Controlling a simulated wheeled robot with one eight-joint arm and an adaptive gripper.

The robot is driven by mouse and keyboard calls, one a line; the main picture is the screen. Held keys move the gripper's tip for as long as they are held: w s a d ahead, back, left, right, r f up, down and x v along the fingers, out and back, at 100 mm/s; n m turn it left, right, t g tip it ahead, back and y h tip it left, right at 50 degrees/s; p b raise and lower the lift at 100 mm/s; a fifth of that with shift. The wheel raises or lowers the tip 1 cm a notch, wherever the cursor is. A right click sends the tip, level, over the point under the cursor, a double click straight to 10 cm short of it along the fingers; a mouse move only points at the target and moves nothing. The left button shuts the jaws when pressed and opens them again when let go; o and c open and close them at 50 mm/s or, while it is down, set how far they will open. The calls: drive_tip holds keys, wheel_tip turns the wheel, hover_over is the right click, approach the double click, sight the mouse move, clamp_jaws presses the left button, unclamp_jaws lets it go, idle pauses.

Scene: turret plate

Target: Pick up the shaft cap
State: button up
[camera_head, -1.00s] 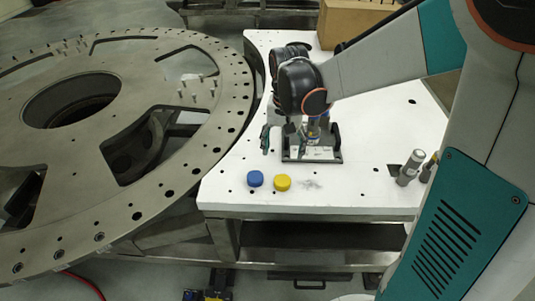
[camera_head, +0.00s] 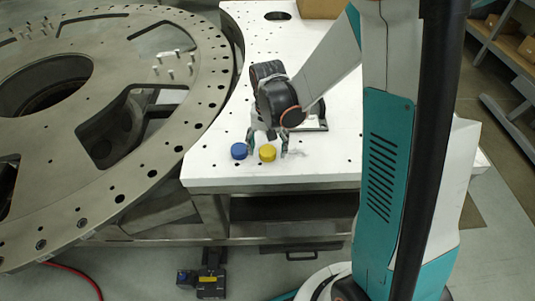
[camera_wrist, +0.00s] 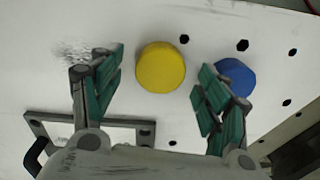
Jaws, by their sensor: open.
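Two round caps lie on the white table (camera_head: 225,176) near its front left edge. One is a yellow cap (camera_head: 267,153) and the other is a blue cap (camera_head: 239,151) just left of it; the frames do not show which is the shaft cap. My gripper (camera_head: 267,143) is open just behind and above the yellow cap. In the wrist view my gripper's teal fingers (camera_wrist: 160,72) stand on either side of the yellow cap (camera_wrist: 161,67), with gaps on both sides. The blue cap (camera_wrist: 236,77) is partly hidden behind the right finger. No cap is held.
A dark-framed fixture (camera_head: 313,123) sits behind my gripper, partly hidden by it; its corner also shows in the wrist view (camera_wrist: 36,128). The large round metal turret plate (camera_head: 205,105) fills the left. A cardboard box (camera_head: 318,8) stands at the back.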

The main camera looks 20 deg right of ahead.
drive_tip(key=shift+f, duration=0.55)
drive_tip(key=c, duration=1)
drive_tip(key=shift+o, duration=0.2)
drive_tip(key=shift+r, duration=0.1)
